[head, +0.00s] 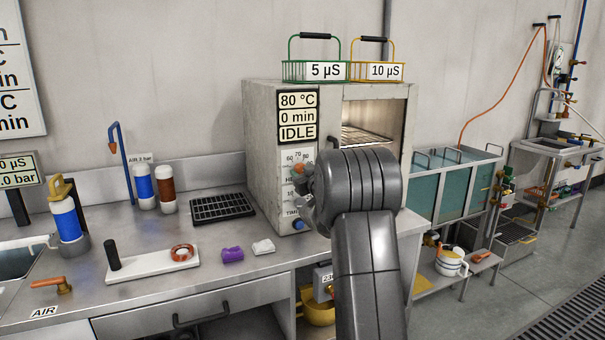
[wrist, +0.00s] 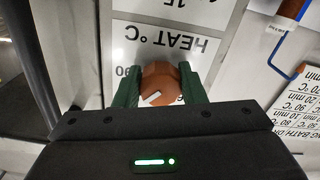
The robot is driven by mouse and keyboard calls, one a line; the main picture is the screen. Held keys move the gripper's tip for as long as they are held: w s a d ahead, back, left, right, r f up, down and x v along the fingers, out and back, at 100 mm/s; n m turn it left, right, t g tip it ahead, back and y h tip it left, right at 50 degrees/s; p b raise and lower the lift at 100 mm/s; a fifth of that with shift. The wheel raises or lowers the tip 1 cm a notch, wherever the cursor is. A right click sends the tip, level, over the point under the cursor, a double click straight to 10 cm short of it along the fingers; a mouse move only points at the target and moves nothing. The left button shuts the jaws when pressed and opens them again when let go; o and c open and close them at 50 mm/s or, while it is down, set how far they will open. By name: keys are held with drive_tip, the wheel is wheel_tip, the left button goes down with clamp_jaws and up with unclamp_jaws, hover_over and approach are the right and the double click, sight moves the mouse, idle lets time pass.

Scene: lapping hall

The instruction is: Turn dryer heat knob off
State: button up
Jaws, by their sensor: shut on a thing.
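The dryer (head: 262,150) is a grey box on the steel bench, with a display (head: 298,117) reading 80 °C, 0 min and IDLE. Its heat knob is orange; a bit of it shows in the head view (head: 302,170), mostly hidden by my arm. In the wrist view the orange heat knob (wrist: 160,84) sits between my green fingers, with a white pointer mark slanting toward the lower left. The HEAT °C label beside it appears upside down. My gripper (wrist: 157,88) is shut on the knob, one finger on each side.
A blue knob (head: 298,225) sits lower on the dryer's panel. A green basket (head: 290,72) and a yellow basket (head: 398,70) stand on top. The dryer chamber (head: 370,120) is open at the right. A black rack (head: 222,207) lies on the bench to the left.

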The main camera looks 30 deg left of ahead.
drive_tip(key=shift+f+n+b, duration=0.15)
drive_tip(key=shift+n+b, duration=0.85)
drive_tip(key=n+b, duration=0.2)
drive_tip(key=n, duration=0.1)
drive_tip(key=shift+w+d+n+b, duration=0.1)
drive_tip(key=shift+n+b, duration=0.2)
drive_tip(key=shift+b, duration=0.05)
drive_tip(key=n+b, duration=0.4)
drive_tip(key=n, duration=0.2)
drive_tip(key=n+b, duration=0.1)
drive_tip(key=n, duration=0.1)
drive_tip(key=n+b, duration=0.1)
drive_tip(key=n, duration=0.1)
drive_tip(key=n+b, duration=0.1)
drive_tip(key=n, duration=0.1)
drive_tip(key=shift+r+n, duration=0.25)
drive_tip(key=shift+n, duration=0.05)
drive_tip(key=n+b, duration=0.2)
drive_tip(key=n, duration=0.3)
drive_tip(key=shift+r+n+b, duration=0.15)
drive_tip(key=shift+n+b, duration=0.15)
drive_tip(key=shift+b, duration=0.1)
drive_tip(key=o, duration=1)
drive_tip(key=shift+r, duration=0.1)
